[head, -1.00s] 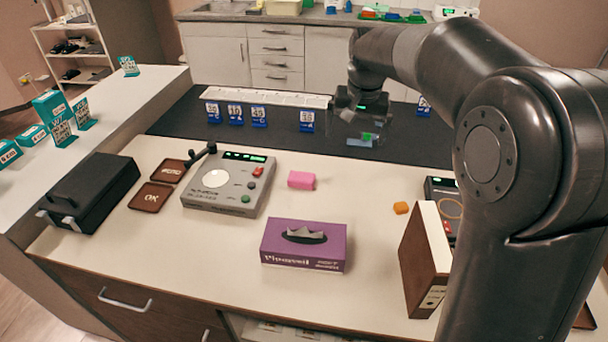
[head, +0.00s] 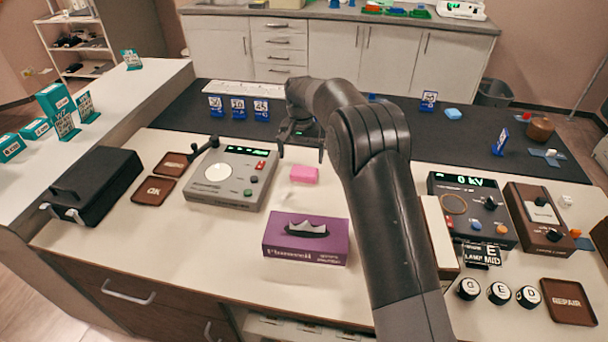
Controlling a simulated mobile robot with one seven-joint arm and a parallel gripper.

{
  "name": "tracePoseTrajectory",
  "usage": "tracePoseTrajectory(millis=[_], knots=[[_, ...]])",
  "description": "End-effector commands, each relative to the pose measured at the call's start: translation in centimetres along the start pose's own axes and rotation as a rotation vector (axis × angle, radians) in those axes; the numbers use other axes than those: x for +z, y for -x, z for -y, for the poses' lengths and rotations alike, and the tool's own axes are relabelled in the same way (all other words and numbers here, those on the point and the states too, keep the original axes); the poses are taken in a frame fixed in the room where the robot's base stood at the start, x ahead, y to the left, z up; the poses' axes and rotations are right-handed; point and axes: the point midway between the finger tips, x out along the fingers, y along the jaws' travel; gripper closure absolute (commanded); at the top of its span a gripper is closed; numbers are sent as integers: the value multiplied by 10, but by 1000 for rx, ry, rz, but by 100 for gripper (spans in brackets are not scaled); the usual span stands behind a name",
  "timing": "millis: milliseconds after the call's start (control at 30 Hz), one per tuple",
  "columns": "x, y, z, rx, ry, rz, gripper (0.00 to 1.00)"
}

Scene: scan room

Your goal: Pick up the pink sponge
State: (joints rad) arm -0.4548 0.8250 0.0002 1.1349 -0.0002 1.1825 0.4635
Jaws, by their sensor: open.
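The pink sponge (head: 304,174) is a small block lying on the cream tabletop, between the grey scanner-like device and my arm. My gripper (head: 301,156) is just beyond and above the sponge in the picture, pointing down, with its two fingers apart. Nothing shows between the fingers. The gripper appears apart from the sponge, though the exact height gap is hard to tell.
A purple tissue box (head: 306,240) stands in front of the sponge. The grey device (head: 231,178) with a dial is close on the left. A black case (head: 92,186) and brown trays (head: 154,191) lie farther left. A kV meter box (head: 472,208) stands right.

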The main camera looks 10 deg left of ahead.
Motion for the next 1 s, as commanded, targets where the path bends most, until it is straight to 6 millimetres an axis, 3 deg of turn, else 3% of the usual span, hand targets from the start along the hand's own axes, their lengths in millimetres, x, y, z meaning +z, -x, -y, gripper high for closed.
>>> tracePoseTrajectory(millis=[100,367,700,933,1000], knots=[[0,-19,-1,1,0,2,0],[-1,-36,-2,0,-1,0,0],[-3,-80,-6,0,-1,0,0],[-4,-82,-6,-1,0,-2,0],[-4,-81,-6,-1,0,-2,6]])
